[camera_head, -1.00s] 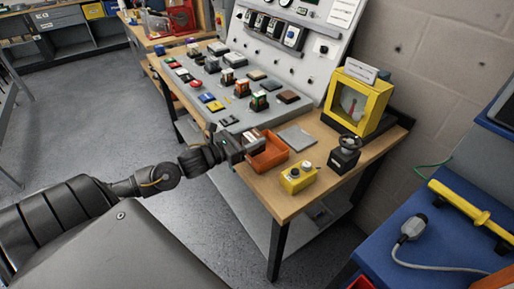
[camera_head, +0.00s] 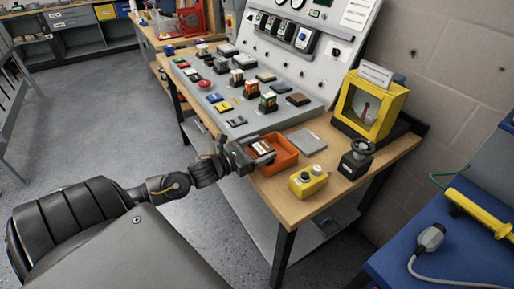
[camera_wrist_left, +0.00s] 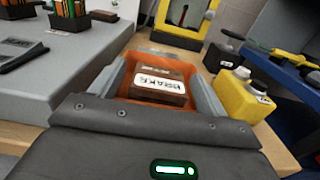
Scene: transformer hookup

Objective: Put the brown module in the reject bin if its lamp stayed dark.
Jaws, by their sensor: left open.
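The brown module (camera_head: 263,147), with a white label reading "BRAKE", is in the orange bin (camera_head: 285,162) at the bench's front edge. In the left wrist view, the module (camera_wrist_left: 160,84) lies label up within the orange walls (camera_wrist_left: 123,84). My left gripper (camera_head: 250,153) is at the bin's left end. Its two grey fingers (camera_wrist_left: 157,72) stand apart on either side of the module, with a gap visible beside it. The gripper body hides the near end of the bin. My right gripper is not in view.
A yellow button box (camera_head: 308,181) and a black knob device (camera_head: 356,160) stand right of the bin. A grey plate (camera_head: 307,141) lies behind it. The module panel (camera_head: 245,122) is to the left. A yellow-framed meter (camera_head: 370,103) stands at the back right.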

